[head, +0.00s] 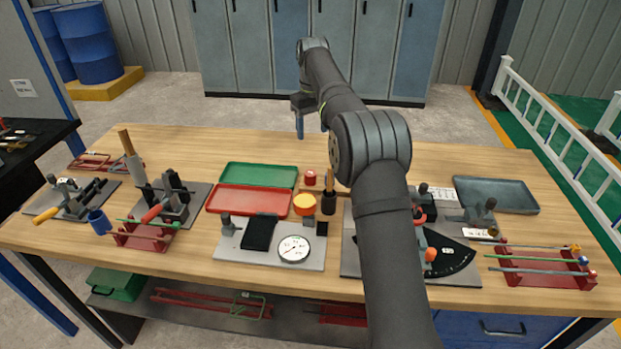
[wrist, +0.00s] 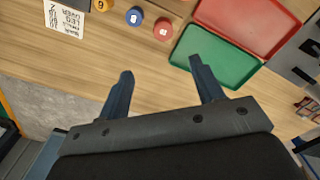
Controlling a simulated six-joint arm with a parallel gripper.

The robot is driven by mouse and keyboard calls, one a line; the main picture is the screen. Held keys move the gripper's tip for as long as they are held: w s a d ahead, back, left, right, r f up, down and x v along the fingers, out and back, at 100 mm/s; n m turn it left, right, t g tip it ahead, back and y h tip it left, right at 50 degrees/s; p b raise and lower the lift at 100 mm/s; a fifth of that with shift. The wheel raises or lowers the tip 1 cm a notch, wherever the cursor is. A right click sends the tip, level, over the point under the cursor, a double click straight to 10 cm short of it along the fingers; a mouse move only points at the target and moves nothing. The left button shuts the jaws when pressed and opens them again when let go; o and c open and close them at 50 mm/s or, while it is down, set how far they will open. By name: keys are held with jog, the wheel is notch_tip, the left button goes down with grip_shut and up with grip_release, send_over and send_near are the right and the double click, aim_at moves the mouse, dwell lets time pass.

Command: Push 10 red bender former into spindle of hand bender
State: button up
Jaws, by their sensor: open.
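In the wrist view a red former (wrist: 163,28) with a white number label stands beside a blue former (wrist: 135,16); I cannot read the number surely. My gripper (wrist: 160,68) is open and empty, its two fingers apart over bare table, with the red former beyond the fingertips. In the head view my gripper (head: 311,122) is high at the table's back edge. The hand bender, with a black angle plate (head: 450,258), is right of centre; my arm hides part of it, and its spindle is unclear.
A green tray (head: 258,174) and red tray (head: 248,199) lie left of the red former. A yellow-orange piece (head: 304,203) and a dark upright holder (head: 328,203) stand nearby. A dial gauge plate (head: 293,249) is in front. A grey tray (head: 495,195) and red rod rack (head: 545,268) are right.

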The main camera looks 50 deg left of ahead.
send_near(310, 172)
jog(key=f, duration=0.5)
jog(key=shift+w+d+f, duration=0.15)
jog(key=shift+w+d, duration=0.05)
jog(key=shift+w, duration=0.05)
jog(key=shift+s+a+f, duration=0.1)
jog(key=shift+s+f, duration=0.05)
jog(key=shift+f, duration=1.2)
jog(key=shift+s+a+f, duration=0.1)
jog(key=shift+s+f, duration=0.05)
jog(key=shift+f, duration=1.15)
jog(key=shift+r, duration=0.1)
jog(key=c, duration=1.3)
